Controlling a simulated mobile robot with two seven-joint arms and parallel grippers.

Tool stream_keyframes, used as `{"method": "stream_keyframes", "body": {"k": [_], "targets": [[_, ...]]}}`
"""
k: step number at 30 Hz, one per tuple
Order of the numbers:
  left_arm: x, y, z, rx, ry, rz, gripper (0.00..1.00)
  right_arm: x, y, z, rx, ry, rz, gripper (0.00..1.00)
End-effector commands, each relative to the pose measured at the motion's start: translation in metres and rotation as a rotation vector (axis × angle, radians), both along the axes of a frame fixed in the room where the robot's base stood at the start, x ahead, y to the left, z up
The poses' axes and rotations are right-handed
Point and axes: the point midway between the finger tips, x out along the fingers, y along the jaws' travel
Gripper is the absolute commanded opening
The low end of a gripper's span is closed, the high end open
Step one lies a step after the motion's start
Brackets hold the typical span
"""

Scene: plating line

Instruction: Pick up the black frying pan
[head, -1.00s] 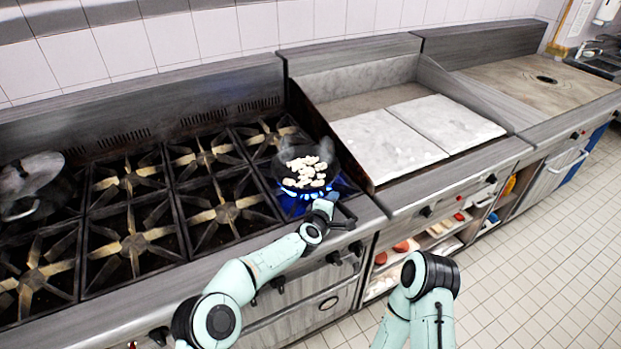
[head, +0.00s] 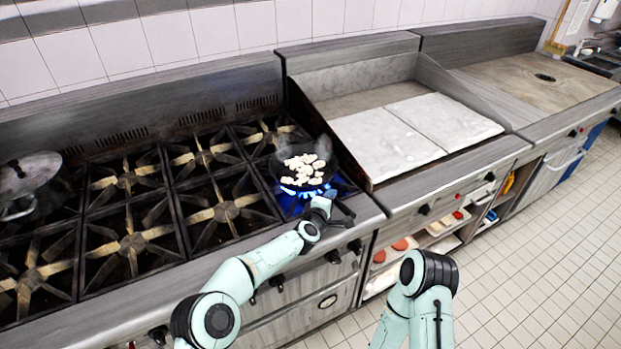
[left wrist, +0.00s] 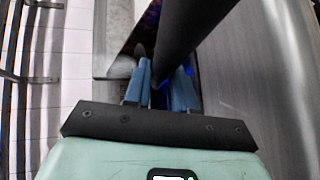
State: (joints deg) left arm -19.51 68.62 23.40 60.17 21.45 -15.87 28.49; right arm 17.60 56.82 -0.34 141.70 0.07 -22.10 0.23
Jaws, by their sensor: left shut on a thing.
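The black frying pan (head: 279,167) is at the right front burner of the range, with pale chunks of food in it. Blue flame shows beneath it, and haze hangs around it. I cannot tell whether it touches the grate. My left gripper (head: 332,201) is at the pan's handle on the near right side. In the left wrist view, the dark handle (left wrist: 192,28) runs between the blue fingers of the left gripper (left wrist: 160,88), which is shut on it. My right arm shows at the bottom, but its gripper is out of view.
Several empty burner grates (head: 226,211) lie left of the pan. A pot with a tilted metal lid (head: 27,175) stands at the far left. A griddle (head: 384,146) with a raised side wall adjoins on the right. Shelves below it hold food trays.

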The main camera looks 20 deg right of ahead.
Motion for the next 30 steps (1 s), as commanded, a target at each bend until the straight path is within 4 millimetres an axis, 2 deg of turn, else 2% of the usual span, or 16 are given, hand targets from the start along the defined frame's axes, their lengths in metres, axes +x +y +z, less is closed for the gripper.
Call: {"method": "stream_keyframes", "body": {"k": [8,14,20,23,26,30], "targets": [[0.000,0.000,0.005,-0.002,0.000,0.001,0.00,0.001,0.000,0.001,0.000,-0.001,0.000,0.00],[0.000,-0.001,0.024,-0.003,-0.002,-0.002,0.00,0.006,0.000,0.006,0.000,-0.007,0.000,0.00],[0.002,-0.001,0.069,-0.003,-0.012,-0.002,0.00,0.020,0.000,0.018,0.000,-0.022,0.000,0.00],[0.003,-0.001,0.101,-0.002,-0.016,-0.002,0.00,0.033,0.000,0.029,0.000,-0.038,0.000,0.00],[0.001,-0.002,0.131,-0.003,-0.018,-0.003,0.00,0.038,0.000,0.032,0.000,-0.044,0.000,0.00],[-0.001,-0.002,0.149,-0.002,-0.011,-0.002,0.00,0.034,0.000,0.029,0.000,-0.038,0.000,0.00]]}}
